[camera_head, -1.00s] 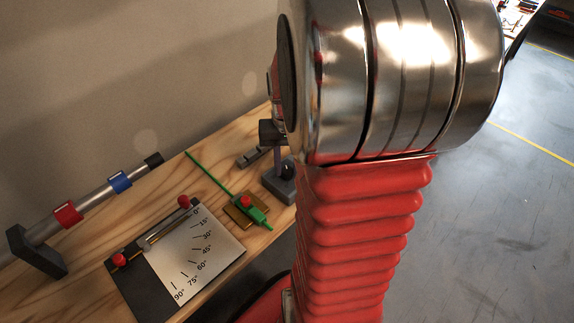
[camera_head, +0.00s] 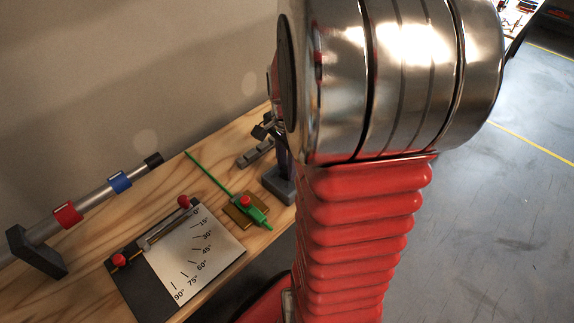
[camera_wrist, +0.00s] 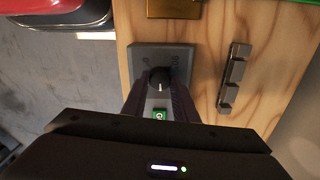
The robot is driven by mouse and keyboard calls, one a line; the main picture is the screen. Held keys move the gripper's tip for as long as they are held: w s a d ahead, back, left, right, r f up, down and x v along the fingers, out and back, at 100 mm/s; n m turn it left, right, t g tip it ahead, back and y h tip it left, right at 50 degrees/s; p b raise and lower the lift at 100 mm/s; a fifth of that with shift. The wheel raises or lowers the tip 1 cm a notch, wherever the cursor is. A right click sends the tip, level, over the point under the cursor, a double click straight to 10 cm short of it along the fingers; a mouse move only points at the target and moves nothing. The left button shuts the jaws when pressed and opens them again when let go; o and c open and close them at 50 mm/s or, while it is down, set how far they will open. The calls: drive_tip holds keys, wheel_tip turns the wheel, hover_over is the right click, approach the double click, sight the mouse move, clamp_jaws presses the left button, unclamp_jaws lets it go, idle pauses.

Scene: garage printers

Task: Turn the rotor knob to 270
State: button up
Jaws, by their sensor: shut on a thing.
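The rotor knob (camera_wrist: 159,77) is a small dark round knob with a light mark, on a grey block (camera_wrist: 176,52) at the bench edge. In the wrist view my gripper (camera_wrist: 160,84) is shut on the knob, its dark fingers on either side. A small green label (camera_wrist: 160,114) shows between the fingers. The grey block is also in the head view (camera_head: 279,184), beside my arm, which hides most of the gripper and the knob there. I cannot read the knob's angle.
A grey stepped bar (camera_wrist: 234,77) lies beside the block. In the head view, a green lever on a brass plate (camera_head: 236,218), an angle board (camera_head: 212,255) and a rail with red and blue rings (camera_head: 92,198) are to the left on the wooden bench.

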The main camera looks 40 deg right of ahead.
drive_tip(key=m, duration=0.4)
drive_tip(key=shift+m, duration=0.3)
drive_tip(key=m, duration=0.5)
idle(0.4)
drive_tip(key=o, duration=1.1)
drive_tip(key=shift+c, duration=0.2)
drive_tip(key=shift+r, duration=0.1)
wheel_tip(320, 180, up, 14)
drive_tip(key=shift+f, duration=0.2)
